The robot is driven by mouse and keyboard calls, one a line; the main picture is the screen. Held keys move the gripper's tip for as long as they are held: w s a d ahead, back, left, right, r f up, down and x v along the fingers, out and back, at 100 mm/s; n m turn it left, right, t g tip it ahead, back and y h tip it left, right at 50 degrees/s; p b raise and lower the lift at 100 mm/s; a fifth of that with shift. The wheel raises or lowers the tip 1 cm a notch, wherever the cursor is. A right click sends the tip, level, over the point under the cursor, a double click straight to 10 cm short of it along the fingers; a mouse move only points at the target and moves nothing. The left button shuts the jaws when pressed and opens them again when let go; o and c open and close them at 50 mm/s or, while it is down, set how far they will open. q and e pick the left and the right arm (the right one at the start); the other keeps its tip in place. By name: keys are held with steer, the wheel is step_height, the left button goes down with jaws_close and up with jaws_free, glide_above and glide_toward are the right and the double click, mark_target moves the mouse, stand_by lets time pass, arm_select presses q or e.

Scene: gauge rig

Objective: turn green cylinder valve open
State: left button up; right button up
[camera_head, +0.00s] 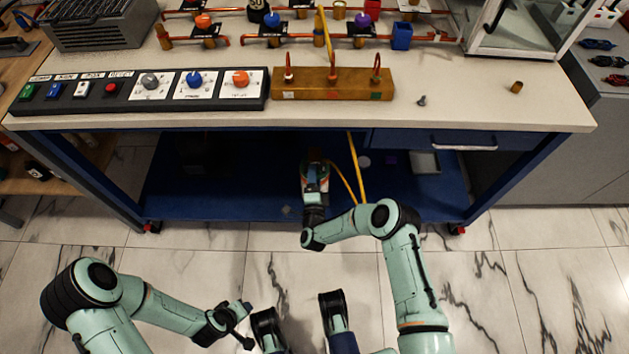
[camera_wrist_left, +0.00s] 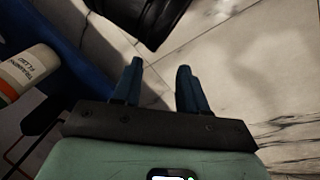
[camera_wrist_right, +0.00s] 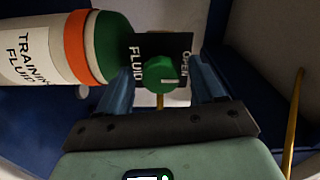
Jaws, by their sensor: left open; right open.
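The green valve knob (camera_wrist_right: 160,75), with a white pointer mark, shows in the right wrist view in front of a black plate reading FLUID and OPEN. It is beside the green end of a white cylinder (camera_wrist_right: 40,52) with an orange band and a TRAINING FLUID label. My right gripper (camera_wrist_right: 160,82) is open, one finger on each side of the knob in that picture; contact cannot be told. In the head view my right gripper (camera_head: 314,192) is below the bench front, largely hiding the valve. My left gripper (camera_head: 243,324) is open and empty, above the floor.
The bench top (camera_head: 450,110) carries a control panel (camera_head: 130,92), a brass manifold (camera_head: 333,85) and piping. Its front edge overhangs the blue lower shelf (camera_head: 240,190). A yellow hose (camera_head: 356,165) hangs near my right gripper. Marble floor (camera_head: 480,300) is open in front.

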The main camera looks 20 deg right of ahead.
arm_select(q)
steer(key=s+d+r+g+p, duration=0.1)
steer(key=s+d+r+p, duration=0.1)
steer(key=s+r+p, duration=0.1)
steer(key=shift+s+d+r+g+h, duration=0.2)
steer(key=shift+s+r+g+h, duration=0.15)
steer(key=shift+s, duration=0.55)
arm_select(e)
steer(key=v, duration=1.3)
steer(key=shift+s, duration=0.2)
steer(key=shift+r, duration=0.1)
